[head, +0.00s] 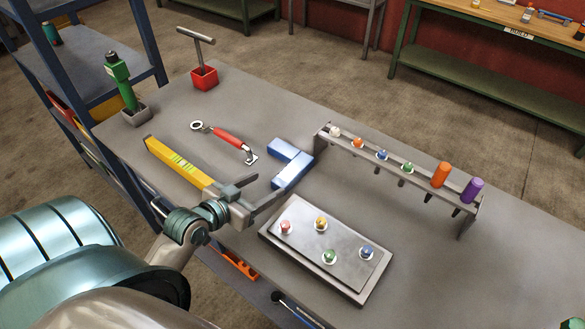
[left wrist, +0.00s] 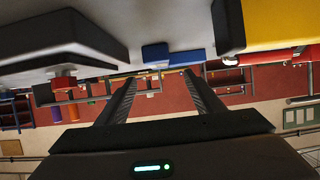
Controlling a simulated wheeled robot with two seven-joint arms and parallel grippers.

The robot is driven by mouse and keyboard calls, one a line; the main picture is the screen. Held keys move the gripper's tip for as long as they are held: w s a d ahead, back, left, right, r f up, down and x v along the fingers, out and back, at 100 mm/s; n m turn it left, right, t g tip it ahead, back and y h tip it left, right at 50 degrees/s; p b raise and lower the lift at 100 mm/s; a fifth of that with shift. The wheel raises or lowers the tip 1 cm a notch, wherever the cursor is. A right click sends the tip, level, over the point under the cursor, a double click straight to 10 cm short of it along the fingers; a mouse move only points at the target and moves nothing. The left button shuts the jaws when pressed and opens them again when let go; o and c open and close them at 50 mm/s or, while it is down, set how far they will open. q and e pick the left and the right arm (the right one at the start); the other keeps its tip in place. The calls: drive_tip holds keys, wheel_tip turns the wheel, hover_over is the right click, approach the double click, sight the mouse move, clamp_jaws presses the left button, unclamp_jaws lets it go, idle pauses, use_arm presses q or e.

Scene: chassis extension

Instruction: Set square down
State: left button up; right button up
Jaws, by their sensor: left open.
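The square (head: 293,170) is a blue angled piece lying flat on the grey table, left of the rack of screwdrivers. It also shows in the left wrist view (left wrist: 172,54), beyond my fingertips. My left gripper (head: 272,185) is open, with its two fingers spread and nothing seen between them. Its fingertips are close to the square's near end, low over the table. In the left wrist view the gripper (left wrist: 160,76) points toward the square, and I cannot tell whether a finger touches it. My right gripper is not in view.
A yellow level (head: 178,162) lies left of the gripper. A plate with coloured knobs (head: 300,244) sits close on the right. A rack (head: 425,172) holds several coloured-handled tools. A red-handled tool (head: 228,138) lies behind. A red holder (head: 204,78) stands further back.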

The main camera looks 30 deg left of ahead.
use_arm(q)
drive_tip(key=p, duration=0.2)
approach(290, 171)
drive_tip(key=x, duration=0.3)
drive_tip(key=shift+w+a+f, duration=0.1)
drive_tip(key=shift+f, duration=0.15)
drive_tip(key=shift+w+f, duration=0.35)
drive_tip(key=shift+w, duration=0.25)
drive_tip(key=shift+w+p, duration=0.4)
drive_tip(key=shift+w, duration=0.25)
drive_tip(key=x, duration=0.1)
drive_tip(key=p+x, duration=0.1)
drive_tip(key=x, duration=0.1)
drive_tip(key=shift+d, duration=0.3)
drive_tip(key=shift+w+f, duration=0.3)
drive_tip(key=shift+w, duration=0.1)
drive_tip(key=shift+c, duration=0.6)
drive_tip(key=shift+r, duration=0.1)
clamp_jaws()
